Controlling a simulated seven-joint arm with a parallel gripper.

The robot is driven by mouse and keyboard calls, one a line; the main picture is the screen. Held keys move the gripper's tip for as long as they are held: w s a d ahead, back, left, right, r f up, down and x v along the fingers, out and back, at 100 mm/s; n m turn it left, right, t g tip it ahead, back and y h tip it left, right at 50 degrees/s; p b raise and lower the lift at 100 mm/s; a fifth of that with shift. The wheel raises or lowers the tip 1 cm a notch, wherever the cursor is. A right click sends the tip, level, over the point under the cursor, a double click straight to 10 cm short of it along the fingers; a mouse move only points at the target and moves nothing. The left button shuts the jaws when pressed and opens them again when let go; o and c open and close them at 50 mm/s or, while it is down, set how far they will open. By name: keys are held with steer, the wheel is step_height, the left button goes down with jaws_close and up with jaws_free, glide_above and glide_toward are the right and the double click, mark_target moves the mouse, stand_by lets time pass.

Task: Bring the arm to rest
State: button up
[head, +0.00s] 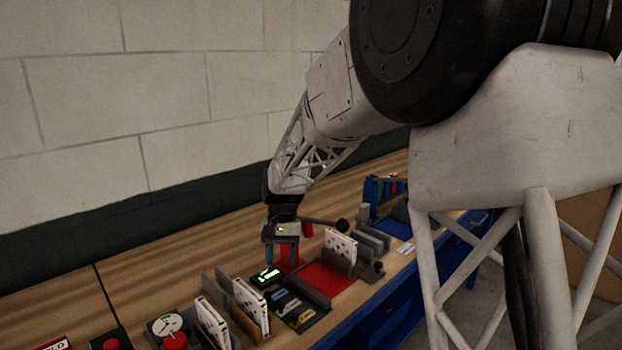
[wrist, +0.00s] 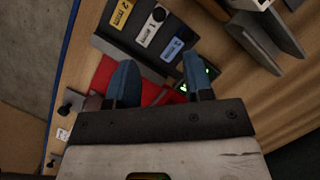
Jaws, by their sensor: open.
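My arm reaches down over the wooden bench, and my gripper (head: 281,260) hangs above it beside a red part, near a small lit green display (head: 266,275). In the wrist view my gripper (wrist: 160,65) shows two blue fingers spread apart with nothing held between them. Beyond the fingertips is a dark panel (wrist: 178,42) with yellow, white and blue numbered labels. A red surface (wrist: 158,95) shows between and behind the fingers. Contact with the things below cannot be told.
A white boxed filter (head: 341,248) stands upright by a red mat (head: 322,281). More white boxes (head: 250,303) stand in dark dividers at front left, near a dial (head: 165,325). A lever with a black knob (head: 341,225) is close to my gripper. The bench's back left is clear.

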steer(key=s+d+r+t, duration=0.2)
steer(key=s+d+r, duration=0.3)
steer(key=s+d, duration=0.7)
steer(key=s+d+r+t, duration=0.3)
steer(key=s+d+r, duration=0.2)
steer(key=s+d, duration=0.65)
steer(key=s+d+f+t, duration=0.1)
steer(key=s+d+f, duration=0.1)
steer(key=s, duration=1.1)
steer(key=shift+d, duration=0.75)
